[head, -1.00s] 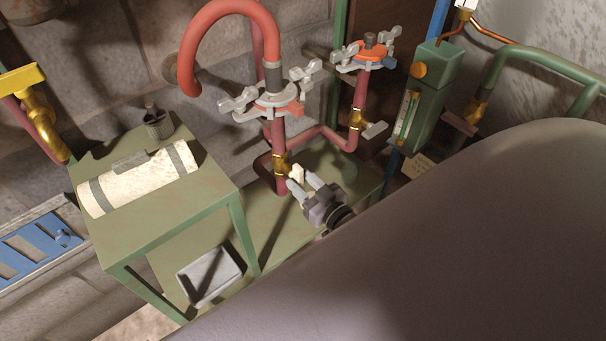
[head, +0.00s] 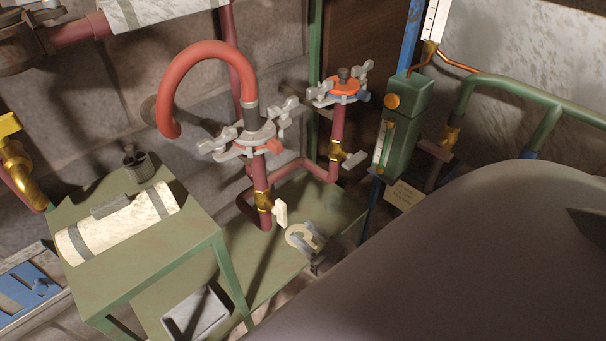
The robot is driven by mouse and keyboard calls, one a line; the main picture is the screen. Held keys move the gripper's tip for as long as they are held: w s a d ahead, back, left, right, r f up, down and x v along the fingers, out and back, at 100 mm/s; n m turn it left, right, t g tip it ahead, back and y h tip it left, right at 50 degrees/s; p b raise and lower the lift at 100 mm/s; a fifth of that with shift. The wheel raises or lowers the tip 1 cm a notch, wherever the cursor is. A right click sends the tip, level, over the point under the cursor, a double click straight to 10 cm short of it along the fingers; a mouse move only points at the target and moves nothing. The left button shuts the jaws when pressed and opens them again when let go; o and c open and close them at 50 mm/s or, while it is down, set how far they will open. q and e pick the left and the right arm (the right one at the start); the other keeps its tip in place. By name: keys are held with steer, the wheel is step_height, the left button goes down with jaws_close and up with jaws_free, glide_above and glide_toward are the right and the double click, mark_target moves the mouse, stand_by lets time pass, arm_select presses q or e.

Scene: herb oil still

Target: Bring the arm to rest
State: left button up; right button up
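My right gripper (head: 308,245) is low in the middle of the head view, above the green lower bench and close to its right edge. It lies below and to the right of the cream valve lever (head: 280,212) and apart from it. A cream ring-like piece (head: 297,232) shows at its fingertips. I cannot tell whether the fingers hold this piece or only overlap it in the view. Most of the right arm is hidden by a large rounded shape in the foreground. My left gripper is not in view.
A red hooked pipe (head: 205,57) with a grey and red clamp (head: 245,140) rises behind the gripper. A second clamp with an orange cap (head: 340,90) stands right of it. A green table (head: 150,245) carries a cream roll (head: 118,225). A grey tray (head: 196,315) sits below.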

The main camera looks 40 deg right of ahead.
stand_by(0.4)
steer(key=s+a+r+n+g+y+p, duration=0.1)
steer(key=s+a+g+p, duration=0.3)
steer(key=s+a+g, duration=0.3)
steer(key=s+a, duration=0.3)
steer(key=shift+s+r, duration=0.15)
stand_by(0.5)
